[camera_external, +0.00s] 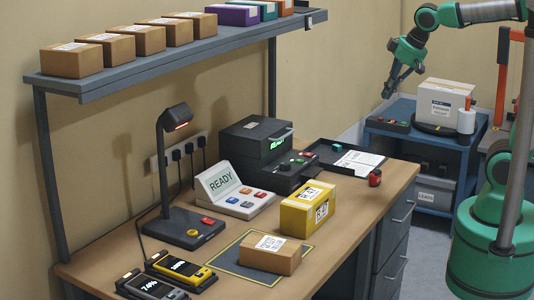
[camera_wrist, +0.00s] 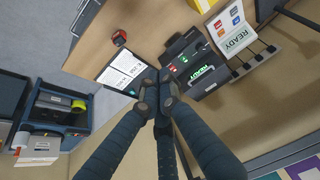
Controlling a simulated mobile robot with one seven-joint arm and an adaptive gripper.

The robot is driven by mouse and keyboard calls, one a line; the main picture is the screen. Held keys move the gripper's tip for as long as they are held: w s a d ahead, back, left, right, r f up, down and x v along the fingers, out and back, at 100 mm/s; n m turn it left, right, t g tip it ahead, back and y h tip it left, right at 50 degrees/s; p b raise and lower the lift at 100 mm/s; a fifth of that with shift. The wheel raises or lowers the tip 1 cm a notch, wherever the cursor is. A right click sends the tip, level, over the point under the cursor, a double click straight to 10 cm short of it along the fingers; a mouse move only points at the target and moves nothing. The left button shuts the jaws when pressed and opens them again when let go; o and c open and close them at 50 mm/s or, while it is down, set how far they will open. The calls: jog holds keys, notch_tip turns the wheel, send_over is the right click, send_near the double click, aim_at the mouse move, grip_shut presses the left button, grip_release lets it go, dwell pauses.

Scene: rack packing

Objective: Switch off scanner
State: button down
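A black stand (camera_external: 166,160) with a bent neck and a lit red head (camera_external: 176,117) stands on the workbench in the outside view; it looks like the scanner. Its base has a red button (camera_external: 207,221) and a yellow button (camera_external: 192,233). Two handheld devices (camera_external: 180,268) with lit screens, reading 100% and 74%, lie in cradles at the bench's front left. My gripper (camera_external: 389,88) hangs at the upper right, well away from the stand. In the wrist view the dark fingertips of my gripper (camera_wrist: 157,97) are together with nothing held. The stand cannot be made out there.
A READY panel (camera_external: 224,190), a black printer-like machine (camera_external: 258,145), a yellow box (camera_external: 309,207) and a cardboard box (camera_external: 270,255) on a mat occupy the bench. A shelf (camera_external: 190,62) with boxes hangs above. A blue cart (camera_external: 430,147) stands at the back right.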

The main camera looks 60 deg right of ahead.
jog(key=w+a+r+p, duration=0.2)
jog(key=w+a, duration=0.5)
jog(key=w, duration=0.5)
jog(key=g+p, duration=0.1)
jog(key=p, duration=0.4)
send_over(205, 220)
jog(key=s, duration=0.4)
notch_tip(205, 220, down, 20)
jog(key=shift+w+r, duration=0.1)
jog(key=shift+r, duration=0.05)
jog(key=x, duration=0.4)
jog(key=b+x, duration=0.1)
jog(key=x, duration=0.4)
jog(key=s+b+x, duration=0.1)
jog(key=x, duration=0.4)
jog(key=shift+s+d, duration=0.1)
jog(key=shift+d, duration=0.05)
jog(key=shift+f, duration=0.3)
